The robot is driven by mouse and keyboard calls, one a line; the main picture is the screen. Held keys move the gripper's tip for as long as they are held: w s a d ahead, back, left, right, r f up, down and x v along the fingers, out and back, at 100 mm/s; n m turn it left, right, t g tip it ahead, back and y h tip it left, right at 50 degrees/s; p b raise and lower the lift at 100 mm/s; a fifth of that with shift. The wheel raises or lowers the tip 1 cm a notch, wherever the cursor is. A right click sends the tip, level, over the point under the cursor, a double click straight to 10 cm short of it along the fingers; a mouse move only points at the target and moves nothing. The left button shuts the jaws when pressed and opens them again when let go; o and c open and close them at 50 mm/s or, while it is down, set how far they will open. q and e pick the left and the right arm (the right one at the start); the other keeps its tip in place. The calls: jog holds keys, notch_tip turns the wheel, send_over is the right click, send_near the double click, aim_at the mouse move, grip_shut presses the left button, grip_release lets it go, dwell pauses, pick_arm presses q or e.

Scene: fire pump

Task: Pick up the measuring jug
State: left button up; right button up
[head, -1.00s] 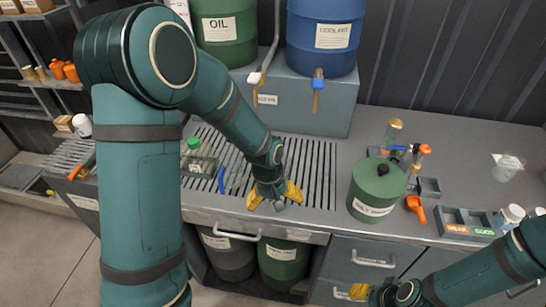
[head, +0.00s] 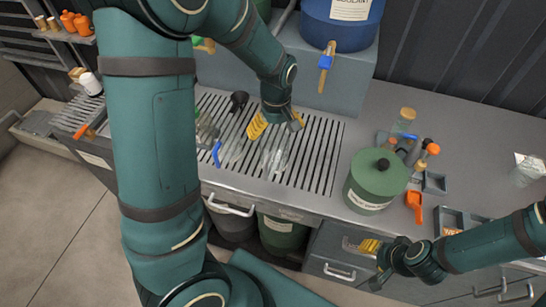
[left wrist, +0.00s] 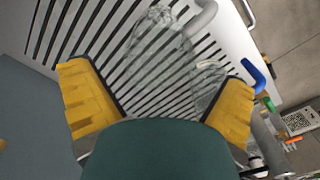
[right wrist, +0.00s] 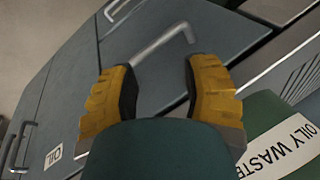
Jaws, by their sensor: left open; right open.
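On the slatted grate stand two clear, see-through vessels, one in the middle (head: 275,157) and one to its left (head: 232,150). Either could be the measuring jug; their outlines are too faint to tell. In the left wrist view a larger clear vessel (left wrist: 160,45) and a smaller one (left wrist: 207,82) show between and beyond the fingers. My left gripper (head: 277,122) is open over the grate, behind the middle vessel in the head view, apparently holding nothing. My right gripper (head: 364,262) is open and empty in front of the drawers.
A green lidded can (head: 366,187) stands right of the grate, with an orange scoop (head: 414,205) beside it. A blue hook-shaped handle (head: 216,154) is at the grate's left. Another clear container (head: 528,170) stands far right. The blue drum's tap (head: 325,62) hangs behind.

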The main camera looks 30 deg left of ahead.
aim_at(275, 144)
pick_arm(q)
jog(key=shift+f+b, duration=0.4)
jog(key=shift+f, duration=2.25)
jog(key=c, duration=1)
